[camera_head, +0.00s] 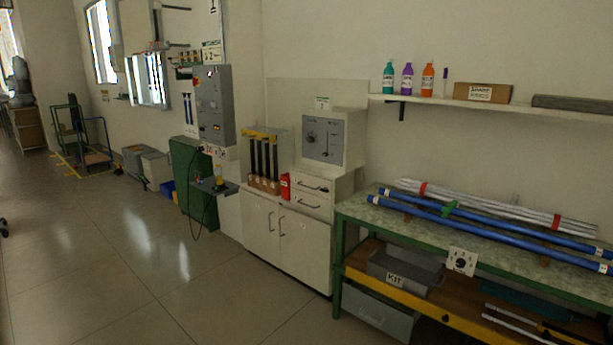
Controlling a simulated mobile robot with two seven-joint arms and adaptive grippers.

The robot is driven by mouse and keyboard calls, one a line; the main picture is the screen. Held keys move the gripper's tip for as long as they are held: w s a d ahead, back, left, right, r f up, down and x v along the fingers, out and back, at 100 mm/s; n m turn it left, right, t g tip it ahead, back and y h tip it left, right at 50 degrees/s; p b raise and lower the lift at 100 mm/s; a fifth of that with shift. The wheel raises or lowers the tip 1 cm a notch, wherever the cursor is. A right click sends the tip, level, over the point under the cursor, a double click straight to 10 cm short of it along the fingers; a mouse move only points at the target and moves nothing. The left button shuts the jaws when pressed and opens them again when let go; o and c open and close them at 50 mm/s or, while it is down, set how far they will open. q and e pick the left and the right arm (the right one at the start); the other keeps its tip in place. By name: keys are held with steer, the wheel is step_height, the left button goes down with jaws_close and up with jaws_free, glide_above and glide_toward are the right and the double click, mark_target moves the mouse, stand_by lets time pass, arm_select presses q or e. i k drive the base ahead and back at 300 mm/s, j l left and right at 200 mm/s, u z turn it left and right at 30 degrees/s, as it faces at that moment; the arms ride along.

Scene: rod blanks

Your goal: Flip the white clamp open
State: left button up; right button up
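I cannot make out a white clamp in the head view. Two long blue rods (480,222) lie along the workbench (352,212) at the right. A green piece (449,208) sits at the rods. Behind them lies a bundle of pale rods (490,203) with a red band (423,189) near its left end and another red band (556,221) near its right end. Neither of my grippers is in view.
A white cabinet (287,243) stands left of the workbench. A grey bin marked KIT (405,274) is on the bench's lower shelf. A wall shelf (500,103) holds bottles. The tiled floor (130,250) at left is clear.

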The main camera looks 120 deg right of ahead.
mark_target(515, 197)
steer(key=z, duration=5.25)
steer(key=i+j+z, duration=0.1)
steer(key=i, duration=0.35)
steer(key=i+j+z, duration=0.1)
steer(key=i, duration=0.35)
steer(key=i+j+z, duration=0.1)
steer(key=i, duration=0.35)
steer(key=i+j, duration=0.25)
steer(key=i, duration=0.15)
steer(key=i+j+z, duration=0.15)
steer(key=i, duration=0.3)
